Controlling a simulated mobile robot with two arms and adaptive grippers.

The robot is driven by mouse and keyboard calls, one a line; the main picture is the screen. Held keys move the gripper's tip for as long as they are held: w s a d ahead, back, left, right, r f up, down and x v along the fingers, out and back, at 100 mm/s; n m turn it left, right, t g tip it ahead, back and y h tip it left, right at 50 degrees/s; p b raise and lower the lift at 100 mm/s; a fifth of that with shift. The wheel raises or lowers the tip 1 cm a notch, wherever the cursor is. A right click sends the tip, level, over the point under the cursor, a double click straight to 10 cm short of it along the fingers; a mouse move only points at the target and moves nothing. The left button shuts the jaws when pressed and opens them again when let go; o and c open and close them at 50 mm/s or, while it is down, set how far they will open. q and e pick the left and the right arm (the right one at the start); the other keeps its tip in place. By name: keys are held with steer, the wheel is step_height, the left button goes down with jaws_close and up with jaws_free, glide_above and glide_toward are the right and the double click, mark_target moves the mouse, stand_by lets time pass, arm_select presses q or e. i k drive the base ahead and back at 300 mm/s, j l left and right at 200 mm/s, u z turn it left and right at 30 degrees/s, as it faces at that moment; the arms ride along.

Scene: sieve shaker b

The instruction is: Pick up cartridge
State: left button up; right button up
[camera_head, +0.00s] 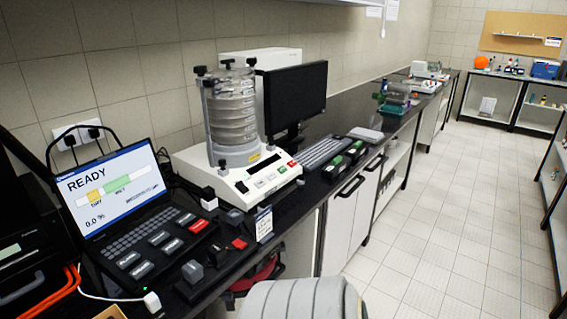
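I cannot tell for sure which thing is the cartridge. Candidates near the counter's front edge are a small grey block (192,271) by the laptop, another dark grey block (235,216), and a small black piece with a red top (239,243). Two black blocks with green parts, a nearer one (333,168) and a farther one (355,149), lie to the right of the shaker. Neither of my grippers is in view.
A sieve shaker (234,108) stands on a white base with buttons. Left of it is an open laptop (108,195) reading READY. A monitor (296,97) and keyboard (323,152) stand behind. A white label card (264,224) stands at the edge. The tiled floor (440,225) is clear.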

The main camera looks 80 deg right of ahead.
mark_target(340, 162)
steer(key=z, duration=3)
steer(key=i+l+u, duration=0.1)
steer(key=i+l, duration=0.35)
steer(key=i, duration=0.2)
steer(key=i+l+u, duration=0.1)
steer(key=i+l, duration=0.35)
steer(key=i, duration=0.2)
